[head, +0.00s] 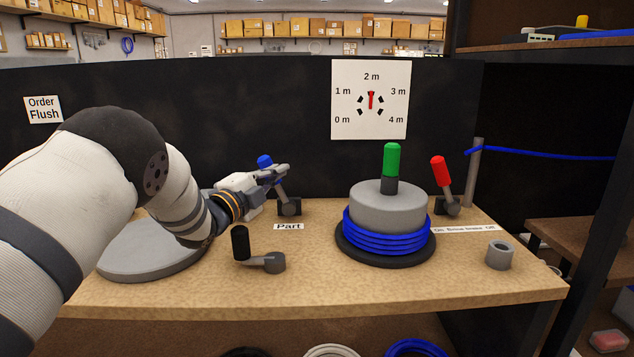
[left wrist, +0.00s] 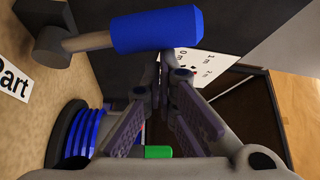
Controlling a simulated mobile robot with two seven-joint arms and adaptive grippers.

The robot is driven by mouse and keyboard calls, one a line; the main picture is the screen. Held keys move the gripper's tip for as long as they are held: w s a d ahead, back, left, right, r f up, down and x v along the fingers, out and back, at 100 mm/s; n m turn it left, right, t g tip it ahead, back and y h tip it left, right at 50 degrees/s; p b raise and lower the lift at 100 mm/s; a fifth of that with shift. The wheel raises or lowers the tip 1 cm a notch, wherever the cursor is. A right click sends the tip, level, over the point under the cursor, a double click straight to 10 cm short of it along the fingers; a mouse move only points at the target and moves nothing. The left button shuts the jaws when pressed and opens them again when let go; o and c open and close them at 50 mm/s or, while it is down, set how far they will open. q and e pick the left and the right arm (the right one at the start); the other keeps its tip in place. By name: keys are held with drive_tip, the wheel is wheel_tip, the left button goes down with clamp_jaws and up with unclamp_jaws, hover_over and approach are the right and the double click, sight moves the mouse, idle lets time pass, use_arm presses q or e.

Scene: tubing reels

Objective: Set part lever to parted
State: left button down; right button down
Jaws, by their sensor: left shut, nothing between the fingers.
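The part lever has a blue handle (head: 265,161) on a grey stem and pivot (head: 289,207), behind the "Part" label (head: 288,226). In the head view the lever tilts up and to the left. My left gripper (head: 284,170) is shut and empty, beside the lever, and overlaps it just below the blue handle. In the left wrist view the blue handle (left wrist: 157,31) lies across the top, above the closed fingertips (left wrist: 166,68). I cannot tell whether they touch the lever. My right gripper is not in view.
A reel with blue tubing (head: 388,240) and a green-topped post (head: 391,160) stands to the right. A red lever (head: 441,171), a black crank handle (head: 240,243), a grey ring (head: 499,255) and a grey disc (head: 140,262) are on the bench. A dial (head: 371,99) hangs behind.

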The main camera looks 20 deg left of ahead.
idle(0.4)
use_arm(q)
wheel_tip(320, 180, up, 10)
idle(0.4)
drive_tip(key=shift+f, duration=0.1)
